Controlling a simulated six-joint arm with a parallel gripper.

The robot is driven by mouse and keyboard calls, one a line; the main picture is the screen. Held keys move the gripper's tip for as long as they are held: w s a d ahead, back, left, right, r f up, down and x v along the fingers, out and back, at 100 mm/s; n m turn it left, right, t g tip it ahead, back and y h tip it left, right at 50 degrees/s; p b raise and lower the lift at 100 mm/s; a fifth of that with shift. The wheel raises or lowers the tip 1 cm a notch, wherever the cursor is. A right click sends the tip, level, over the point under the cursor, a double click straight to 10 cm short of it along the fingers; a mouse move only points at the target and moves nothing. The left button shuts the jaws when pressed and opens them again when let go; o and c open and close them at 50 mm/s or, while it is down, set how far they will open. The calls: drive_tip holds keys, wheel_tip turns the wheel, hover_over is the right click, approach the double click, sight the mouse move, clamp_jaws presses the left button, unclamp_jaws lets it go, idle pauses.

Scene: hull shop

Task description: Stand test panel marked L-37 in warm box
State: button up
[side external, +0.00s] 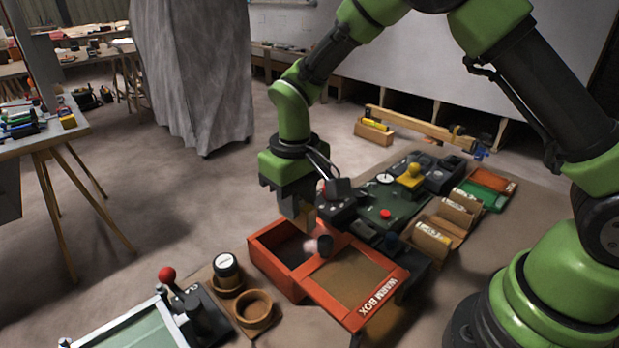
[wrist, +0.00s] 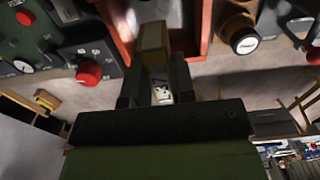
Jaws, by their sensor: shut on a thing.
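My gripper (side external: 297,208) is shut on a thin tan panel (wrist: 153,42), which also shows in the side view (side external: 292,206). A white label (wrist: 162,94) on the panel, between the fingers, reads partly as "37"; the rest is hidden or too small. The orange-red warm box (side external: 258,254) stands below my gripper, with lettering on its right end. Its left part is an open dark compartment, and a brown surface fills its right part. The held panel is over the open compartment; its lower edge and any contact are unclear. Box walls (wrist: 118,32) flank the panel in the wrist view.
A dark control unit with a red button (side external: 385,213) stands close behind the box. Holders with white rolls (side external: 432,238) stand to the right. A red-knobbed lever (side external: 167,275) rises at the front left.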

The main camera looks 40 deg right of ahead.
drive_tip(key=shift+f, duration=4.15)
drive_tip(key=shift+f, duration=0.5)
drive_tip(key=o, duration=0.9)
drive_tip(key=shift+o, duration=0.2)
drive_tip(key=shift+r, duration=0.1)
wheel_tip(320, 180, up, 10)
drive_tip(key=shift+d+f, duration=0.1)
drive_tip(key=s+d+r+m+t+y, duration=0.1)
drive_tip(key=s+d+r+t, duration=0.1)
drive_tip(key=s+r, duration=0.35)
drive_tip(key=s+d+r+m+t, duration=0.1)
drive_tip(key=s+d+r, duration=0.1)
drive_tip(key=r, duration=0.7)
drive_tip(key=s+d+r+m+t+y, duration=0.1)
drive_tip(key=s+r+t, duration=0.3)
drive_tip(key=s, duration=0.8)
drive_tip(key=shift+d+m, duration=0.35)
drive_tip(key=shift+m, duration=0.15)
